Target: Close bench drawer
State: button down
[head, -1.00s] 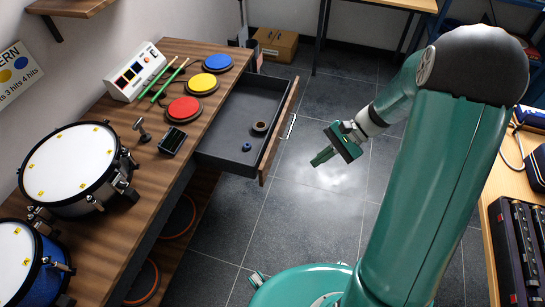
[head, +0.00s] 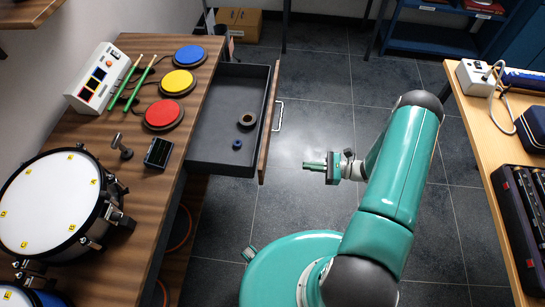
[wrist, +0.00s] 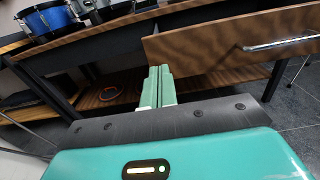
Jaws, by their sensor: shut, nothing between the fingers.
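The bench drawer (head: 222,152) is pulled out to the right of the wooden bench (head: 140,195) in the head view. Its wooden front panel (head: 269,125) has a silver handle (head: 279,115) on its outer face. The panel (wrist: 225,45) and handle (wrist: 283,43) also show at upper right in the wrist view. A tape roll (head: 247,120) and a small blue ring (head: 237,144) lie inside the drawer. My gripper (head: 306,166) is shut and empty, to the right of the panel's near end and apart from it, fingers pointing left towards it. The shut fingers (wrist: 157,85) show in the wrist view.
The bench top holds a snare drum (head: 60,205), coloured pads such as the red one (head: 164,114), a white control box (head: 97,77) and green sticks. A wooden table (head: 480,125) with cases stands at right. Tiled floor (head: 320,110) beyond my gripper is clear.

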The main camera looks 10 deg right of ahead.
jog(key=x, duration=1.3)
jog(key=shift+a, duration=0.3)
jog(key=x, duration=2.7)
jog(key=shift+a+f, duration=0.15)
jog(key=shift+a, duration=0.15)
jog(key=shift+x, duration=0.8)
jog(key=shift+a, duration=0.1)
